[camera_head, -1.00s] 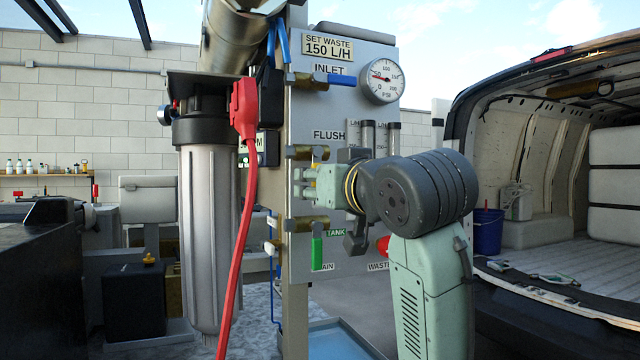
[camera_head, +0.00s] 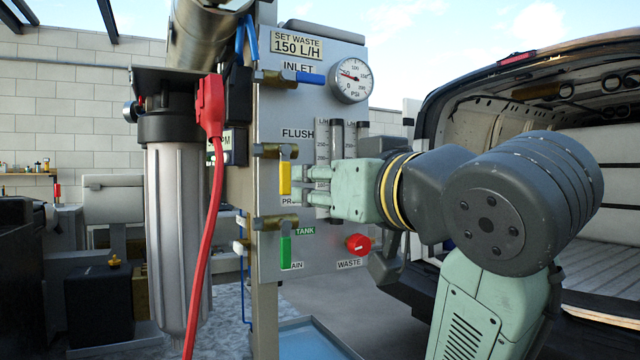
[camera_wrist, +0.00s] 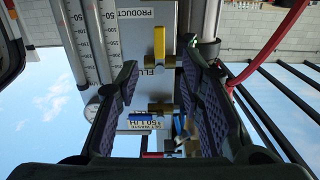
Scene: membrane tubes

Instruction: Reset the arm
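My gripper (camera_head: 308,186) is in front of the valve panel (camera_head: 310,258), pointing left, with its fingertips just right of the yellow valve handle (camera_head: 284,180). The handle hangs straight down from its brass valve. In the wrist view my gripper (camera_wrist: 160,62) is open, its two dark fingers wide apart. The yellow handle (camera_wrist: 159,45) shows in the gap between them, beyond the fingertips, and nothing is held. Whether the fingers touch anything on the panel cannot be told.
A blue inlet handle (camera_head: 298,78), a green tank handle (camera_head: 285,250) and a red waste knob (camera_head: 358,243) are on the panel. Two flow tubes (camera_head: 336,145) stand behind the gripper. A red cable (camera_head: 212,190) hangs left. An open van (camera_head: 500,110) is at right.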

